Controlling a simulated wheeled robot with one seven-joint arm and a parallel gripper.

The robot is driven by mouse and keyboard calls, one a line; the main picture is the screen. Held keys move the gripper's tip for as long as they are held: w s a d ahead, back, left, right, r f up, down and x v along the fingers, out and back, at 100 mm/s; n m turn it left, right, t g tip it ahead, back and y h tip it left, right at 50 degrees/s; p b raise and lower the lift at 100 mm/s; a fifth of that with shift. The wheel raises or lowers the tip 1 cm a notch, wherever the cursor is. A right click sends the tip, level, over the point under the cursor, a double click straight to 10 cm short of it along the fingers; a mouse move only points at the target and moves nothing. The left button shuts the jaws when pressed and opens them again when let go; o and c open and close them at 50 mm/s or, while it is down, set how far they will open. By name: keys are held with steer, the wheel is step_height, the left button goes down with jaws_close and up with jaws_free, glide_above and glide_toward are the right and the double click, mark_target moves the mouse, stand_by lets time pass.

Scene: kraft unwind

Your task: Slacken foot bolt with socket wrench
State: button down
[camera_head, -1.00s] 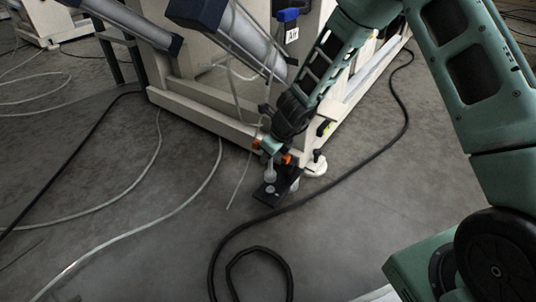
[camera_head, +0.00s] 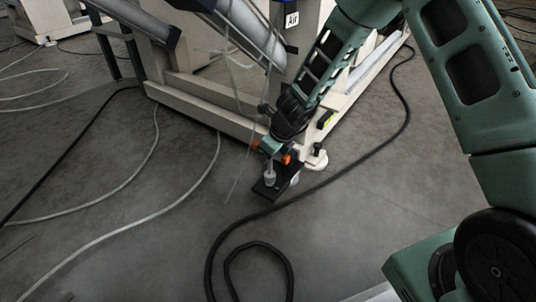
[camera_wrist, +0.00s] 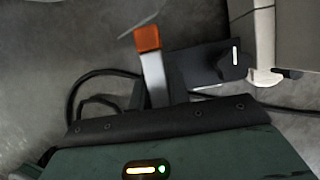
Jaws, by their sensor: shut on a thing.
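My gripper (camera_head: 271,152), with orange fingertips, points down at the floor beside the machine's corner. It is shut on the socket wrench (camera_head: 269,177), a pale, upright piece below the fingertips. Its lower end appears over the black foot plate (camera_head: 262,189); I cannot tell whether it sits on a bolt. In the wrist view one orange-tipped finger (camera_wrist: 148,40) shows, with the black foot plate (camera_wrist: 195,62) behind it to the right. A round dark spot and a pale slot mark the plate. The wrench is not clear there, and no bolt head can be made out.
The cream machine frame (camera_head: 205,118) stands just behind and right, with a pale foot (camera_head: 315,160) at its corner. A thick black cable (camera_head: 345,178) runs past the plate and loops in front. Pale hoses (camera_head: 140,228) cross the open floor at left.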

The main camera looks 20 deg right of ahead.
steer(key=shift+f+b, duration=0.65)
steer(key=shift+f, duration=0.15)
stand_by(1.9)
steer(key=shift+r+n+p, duration=0.15)
steer(key=shift+n+p, duration=0.65)
steer(key=shift+p, duration=0.45)
steer(key=shift+n+g+y+p, duration=0.3)
steer(key=shift+f, duration=0.25)
steer(key=shift+r, duration=0.15)
